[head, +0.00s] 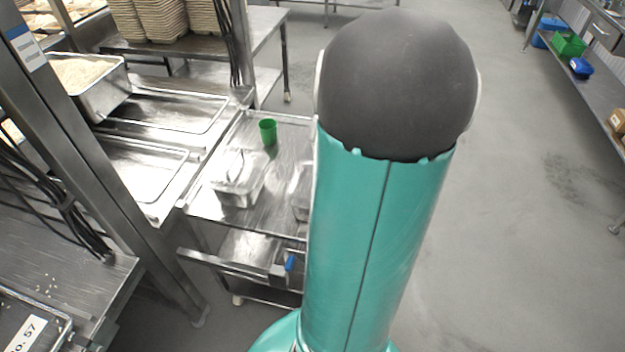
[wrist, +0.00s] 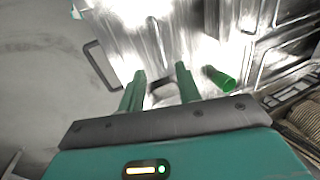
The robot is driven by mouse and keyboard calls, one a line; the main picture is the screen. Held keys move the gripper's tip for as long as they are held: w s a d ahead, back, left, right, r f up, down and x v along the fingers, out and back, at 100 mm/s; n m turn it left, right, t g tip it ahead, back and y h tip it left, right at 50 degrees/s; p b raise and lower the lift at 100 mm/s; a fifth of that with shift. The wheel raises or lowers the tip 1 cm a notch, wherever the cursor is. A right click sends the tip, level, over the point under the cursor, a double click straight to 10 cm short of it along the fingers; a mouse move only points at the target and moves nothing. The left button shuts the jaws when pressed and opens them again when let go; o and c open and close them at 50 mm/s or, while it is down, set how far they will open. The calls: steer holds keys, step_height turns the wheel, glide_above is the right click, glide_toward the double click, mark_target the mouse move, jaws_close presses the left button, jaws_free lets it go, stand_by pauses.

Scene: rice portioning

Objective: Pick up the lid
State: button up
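My gripper (wrist: 160,71) shows in the wrist view with its two green fingers apart and nothing clearly held between them. A dark shape (wrist: 163,87) lies beyond the fingers on a bright steel surface; I cannot tell if it is the lid's handle. In the head view, a shiny steel container (head: 238,190) stands on a steel cart. Glare hides whether its top is a lid. A second steel container (head: 302,192) is partly hidden behind my arm. My gripper is not visible in the head view.
A green cup (head: 268,132) stands at the back of the cart (head: 290,135); it also shows in the wrist view (wrist: 220,78), right of my fingers. Steel counter trays (head: 165,112), a rice pan (head: 85,75) and a metal post (head: 75,140) are at left.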

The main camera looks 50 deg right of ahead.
glide_toward(297, 191)
steer(key=d+f, duration=0.4)
steer(key=f, duration=0.1)
steer(key=shift+d, duration=0.4)
jaws_close()
